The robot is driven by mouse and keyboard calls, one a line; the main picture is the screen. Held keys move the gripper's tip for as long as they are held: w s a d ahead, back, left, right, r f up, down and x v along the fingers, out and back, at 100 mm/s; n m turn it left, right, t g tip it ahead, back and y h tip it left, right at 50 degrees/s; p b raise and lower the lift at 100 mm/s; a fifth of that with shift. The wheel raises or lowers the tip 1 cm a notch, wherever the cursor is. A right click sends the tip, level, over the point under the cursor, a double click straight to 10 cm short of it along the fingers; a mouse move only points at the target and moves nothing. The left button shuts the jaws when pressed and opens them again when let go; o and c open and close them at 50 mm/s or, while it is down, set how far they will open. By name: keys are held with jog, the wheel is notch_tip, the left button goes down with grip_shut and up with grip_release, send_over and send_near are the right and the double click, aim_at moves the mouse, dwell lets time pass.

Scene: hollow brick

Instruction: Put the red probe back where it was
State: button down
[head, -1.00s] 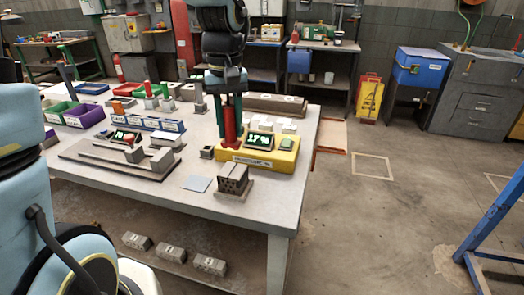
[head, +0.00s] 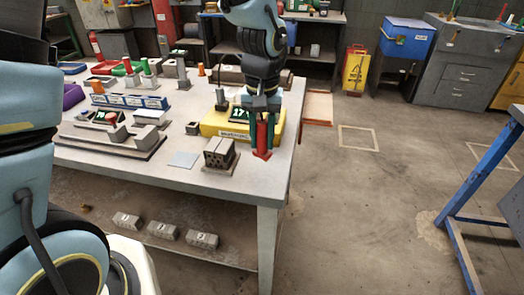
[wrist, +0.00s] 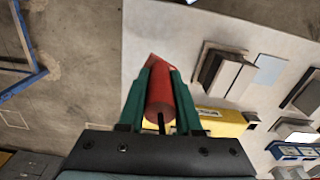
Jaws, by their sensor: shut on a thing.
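The red probe (head: 262,134) is upright between the green fingers of my gripper (head: 264,128). It has a round red body and what looks like a wider red foot. It is just right of the yellow meter box (head: 226,126) with a lit display, over the table's right part. I cannot tell whether its foot touches the table. In the wrist view the probe (wrist: 160,95) lies between both fingers, with the yellow box (wrist: 222,121) behind to the right. The hollow brick (head: 220,153) stands on a small base in front of the yellow box, left of the probe.
A grey flat plate (head: 184,159) lies left of the brick. The table's right edge is close to the probe. Several grey blocks (head: 164,230) lie on the lower shelf.

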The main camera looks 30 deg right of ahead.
aim_at(262, 152)
jog(key=shift+f+p, duration=0.3)
jog(key=shift+f, duration=1.8)
jog(key=shift+f, duration=0.15)
jog(key=c, duration=0.6)
grip_release()
notch_tip(262, 152, up, 12)
jog(key=shift+r+b, duration=0.2)
jog(key=shift+b, duration=0.55)
